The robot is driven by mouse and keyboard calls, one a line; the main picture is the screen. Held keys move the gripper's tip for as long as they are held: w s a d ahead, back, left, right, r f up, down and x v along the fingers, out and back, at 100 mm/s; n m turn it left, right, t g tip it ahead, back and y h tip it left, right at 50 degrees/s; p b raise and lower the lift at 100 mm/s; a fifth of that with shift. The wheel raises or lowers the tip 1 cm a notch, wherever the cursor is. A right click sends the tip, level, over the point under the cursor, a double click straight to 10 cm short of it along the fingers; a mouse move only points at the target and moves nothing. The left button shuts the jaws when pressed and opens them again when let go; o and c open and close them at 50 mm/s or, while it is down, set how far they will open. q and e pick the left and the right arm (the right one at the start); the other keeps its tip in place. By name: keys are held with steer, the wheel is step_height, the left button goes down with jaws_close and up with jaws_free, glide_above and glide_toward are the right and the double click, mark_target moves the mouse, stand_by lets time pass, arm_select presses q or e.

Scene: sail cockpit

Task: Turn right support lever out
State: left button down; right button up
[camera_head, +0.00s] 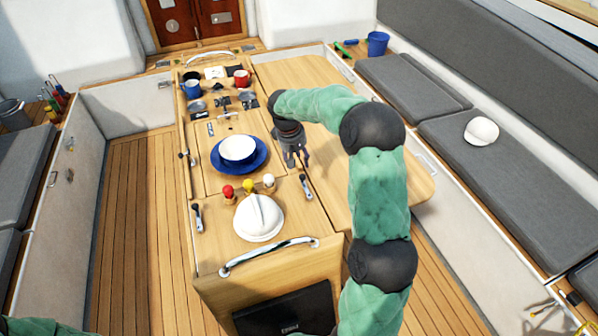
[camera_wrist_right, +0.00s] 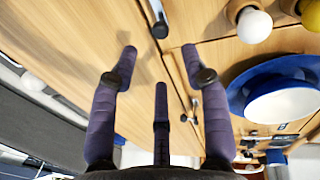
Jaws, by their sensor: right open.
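The right support lever (camera_head: 306,187) has a dark handle and lies on the right part of the wooden table top, beside the hinge line. It also shows in the right wrist view (camera_wrist_right: 157,18), at the top and just beyond the fingertips. My right gripper (camera_head: 298,161) is above the table, a little behind the lever, pointing down. A similar left lever (camera_head: 197,218) lies at the table's left edge. My left gripper is not in view.
A blue plate with a white bowl (camera_head: 238,149) is left of my right gripper. Red, yellow and white knobs (camera_head: 249,186) and a white cap (camera_head: 259,219) stand left of the lever. The right table leaf (camera_head: 330,150) is mostly clear. A metal handrail (camera_head: 268,254) runs along the front.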

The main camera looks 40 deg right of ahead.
mark_target(302, 175)
steer(key=f, duration=0.3)
steer(key=d+f, duration=0.1)
steer(key=f, duration=0.4)
steer(key=shift+d+f, duration=0.35)
jaws_close()
